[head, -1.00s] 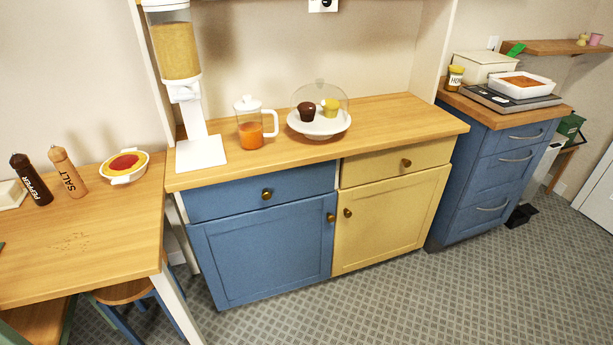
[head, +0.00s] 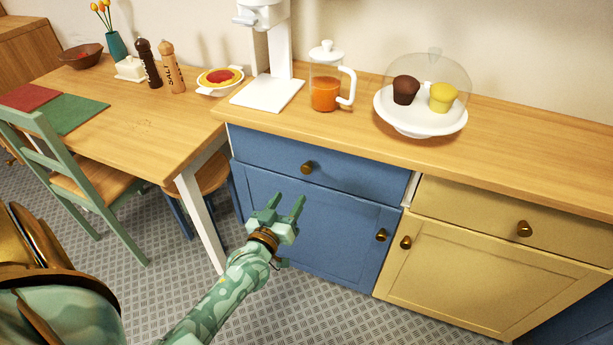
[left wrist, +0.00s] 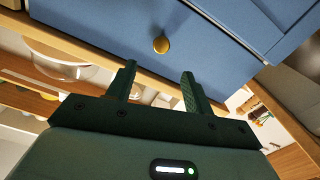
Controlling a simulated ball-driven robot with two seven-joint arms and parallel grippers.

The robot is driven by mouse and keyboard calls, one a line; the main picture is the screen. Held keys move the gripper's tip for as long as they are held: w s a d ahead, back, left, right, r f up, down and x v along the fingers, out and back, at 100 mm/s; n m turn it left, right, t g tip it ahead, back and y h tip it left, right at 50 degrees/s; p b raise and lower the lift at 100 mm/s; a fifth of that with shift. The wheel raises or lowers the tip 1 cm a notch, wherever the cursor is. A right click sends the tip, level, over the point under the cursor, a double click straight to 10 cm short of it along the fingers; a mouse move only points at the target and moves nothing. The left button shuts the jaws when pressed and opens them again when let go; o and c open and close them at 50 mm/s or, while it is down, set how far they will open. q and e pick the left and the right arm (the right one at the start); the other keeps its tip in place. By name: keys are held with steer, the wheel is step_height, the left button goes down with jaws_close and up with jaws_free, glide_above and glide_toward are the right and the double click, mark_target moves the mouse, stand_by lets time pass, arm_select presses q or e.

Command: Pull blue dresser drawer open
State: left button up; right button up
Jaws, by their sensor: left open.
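The blue dresser drawer (head: 345,172) is shut, with a round brass knob (head: 307,167) on its front. A blue cabinet door (head: 330,226) lies below it. In the left wrist view the blue front (left wrist: 120,25) fills the top, with a brass knob (left wrist: 161,45) beyond the fingers. My left gripper (head: 286,202) is open and empty, below and a little left of the drawer knob in the head view. In the left wrist view its two fingers (left wrist: 158,82) are spread, and the knob lies apart from them. My right gripper is not in view.
A yellow drawer (head: 490,212) and door adjoin on the right. The wooden top holds a white dispenser (head: 268,60), an orange pitcher (head: 325,94) and a domed cake stand (head: 420,120). A dining table (head: 150,125) and green chair (head: 60,165) stand to the left.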

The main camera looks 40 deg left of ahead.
mark_target(305, 171)
arm_select(q)
steer(key=b+x, duration=0.1)
steer(key=x, duration=0.4)
steer(key=b+x, duration=0.2)
steer(key=x, duration=0.3)
steer(key=shift+w+a+f, duration=0.1)
steer(key=shift+w+f, duration=0.15)
steer(key=shift+w+a+r+b, duration=0.1)
steer(key=shift+w+b, duration=0.2)
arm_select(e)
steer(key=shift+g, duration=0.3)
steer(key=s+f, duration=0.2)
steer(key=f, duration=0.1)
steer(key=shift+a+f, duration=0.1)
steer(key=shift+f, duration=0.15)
arm_select(q)
steer(key=shift+r, duration=0.1)
steer(key=shift+c, duration=1)
jaws_close()
steer(key=shift+s, duration=0.1)
